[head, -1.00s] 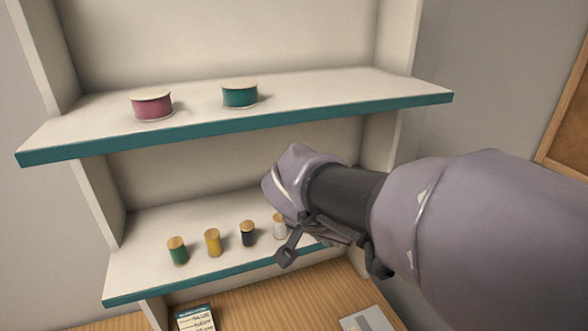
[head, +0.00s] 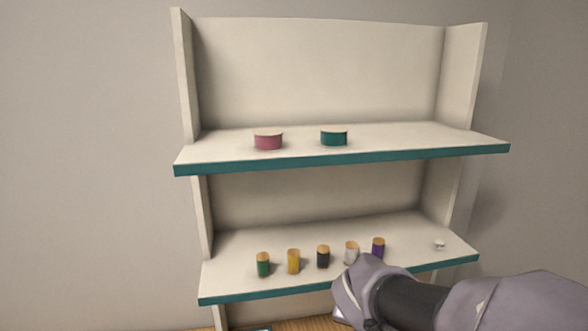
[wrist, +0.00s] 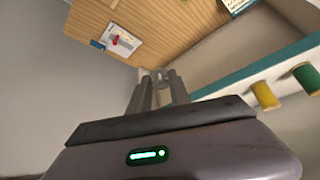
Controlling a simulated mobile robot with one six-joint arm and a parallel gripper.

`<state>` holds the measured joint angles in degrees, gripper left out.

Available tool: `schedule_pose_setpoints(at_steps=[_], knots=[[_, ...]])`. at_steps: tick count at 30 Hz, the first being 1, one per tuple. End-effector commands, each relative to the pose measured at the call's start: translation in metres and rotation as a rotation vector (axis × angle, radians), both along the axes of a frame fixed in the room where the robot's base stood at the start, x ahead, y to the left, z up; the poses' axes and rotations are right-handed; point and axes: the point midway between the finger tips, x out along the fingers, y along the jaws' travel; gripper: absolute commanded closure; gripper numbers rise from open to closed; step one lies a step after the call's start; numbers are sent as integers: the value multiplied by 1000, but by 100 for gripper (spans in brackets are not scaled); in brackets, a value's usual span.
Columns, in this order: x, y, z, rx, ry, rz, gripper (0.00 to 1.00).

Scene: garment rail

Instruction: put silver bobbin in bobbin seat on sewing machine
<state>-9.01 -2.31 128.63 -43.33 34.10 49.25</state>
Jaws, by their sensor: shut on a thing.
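My gripper (wrist: 159,82) is shut on a small grey thing (wrist: 157,73) at its fingertips in the wrist view, which looks like the silver bobbin. Only a little of it shows between the fingers. In the head view my wrist is at the lower right, in front of the lower shelf, and hides the fingertips. A small pale bobbin-like thing (head: 440,244) stands at the right end of the lower shelf; its exact colour is hard to tell. No sewing machine or bobbin seat can be made out in either view.
The lower shelf (head: 225,290) holds green (head: 263,265), yellow (head: 293,262), black (head: 323,257), white (head: 351,253) and purple (head: 378,248) spools. Pink (head: 268,141) and teal (head: 334,138) round things sit above. The wooden tabletop (wrist: 160,35) bears a pale card (wrist: 120,42) with red on it.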

Motion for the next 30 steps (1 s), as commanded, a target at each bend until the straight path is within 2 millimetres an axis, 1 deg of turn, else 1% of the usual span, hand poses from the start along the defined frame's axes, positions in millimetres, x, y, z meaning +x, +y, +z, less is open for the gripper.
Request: schedule_pose_setpoints(at_steps=[1, 5, 11, 14, 15, 16, 18, 21, 24, 27, 30], knots=[[1, -1, -13, -1, 7, 37, 100], [5, -1, -48, 1, 9, 162, 100], [13, 1, -107, 6, 10, 373, 100], [15, 2, -106, 5, 0, 387, 100], [15, 2, -110, 4, 0, 386, 100], [15, 2, -128, 3, 0, 388, 100], [15, 2, -155, 3, 0, 388, 100], [15, 3, -189, 3, 0, 388, 100], [15, 3, -215, 3, 0, 388, 100], [15, 3, -229, 3, -1, 388, 100], [15, 3, -232, 3, 0, 389, 100]])
